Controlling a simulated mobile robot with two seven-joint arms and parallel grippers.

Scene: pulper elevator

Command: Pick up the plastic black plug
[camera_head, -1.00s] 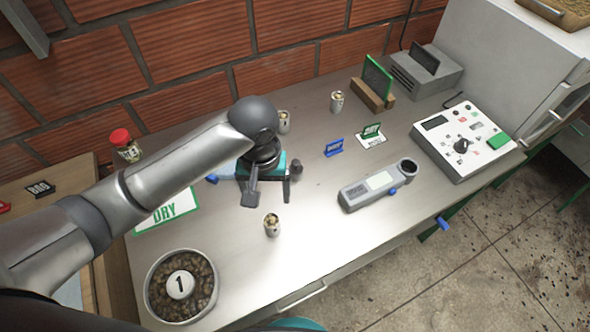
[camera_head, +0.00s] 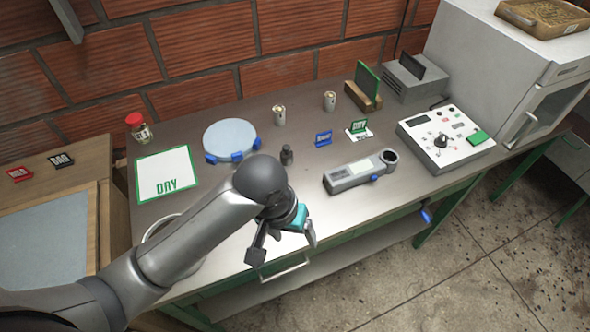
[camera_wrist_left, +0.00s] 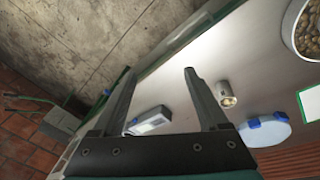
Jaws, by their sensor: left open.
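The black plug (camera_head: 287,155) looks like a small dark upright piece on the metal table, just right of the round blue-grey plate in the head view. My right gripper is not in view.
The round plate (camera_head: 230,137) with blue feet lies left of the plug. Two small cans (camera_head: 279,116) stand behind. My arm partly covers a bowl (camera_head: 150,236).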

